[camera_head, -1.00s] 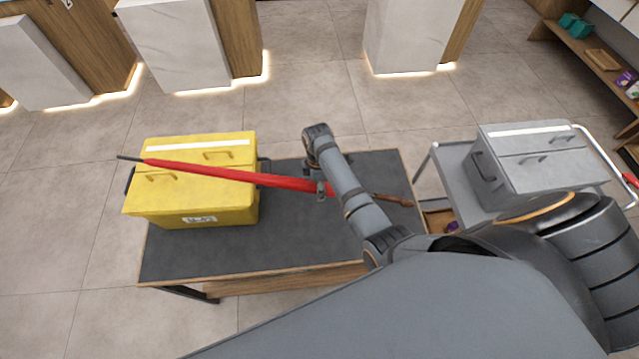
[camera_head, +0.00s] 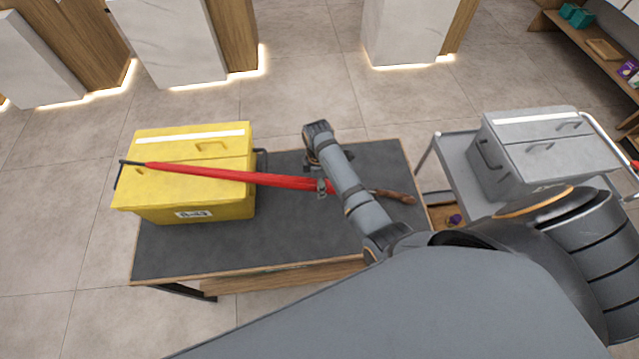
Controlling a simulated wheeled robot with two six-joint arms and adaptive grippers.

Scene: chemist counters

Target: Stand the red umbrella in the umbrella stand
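The red umbrella (camera_head: 225,175) is held roughly level, its dark tip pointing left across the yellow box and its brown wooden handle (camera_head: 394,195) to the right. My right gripper (camera_head: 322,187) is shut on it near the handle end of the red canopy, above the dark table. My forearm hides part of the umbrella beside the gripper. I cannot tell whether the umbrella touches the box. My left gripper is out of view. No umbrella stand shows in this view.
A yellow box (camera_head: 200,202) stands on the left of the dark-topped table (camera_head: 280,235). A grey box (camera_head: 545,160) sits on a trolley (camera_head: 452,160) at right. White counters (camera_head: 160,45) stand behind. Tiled floor is open between table and counters.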

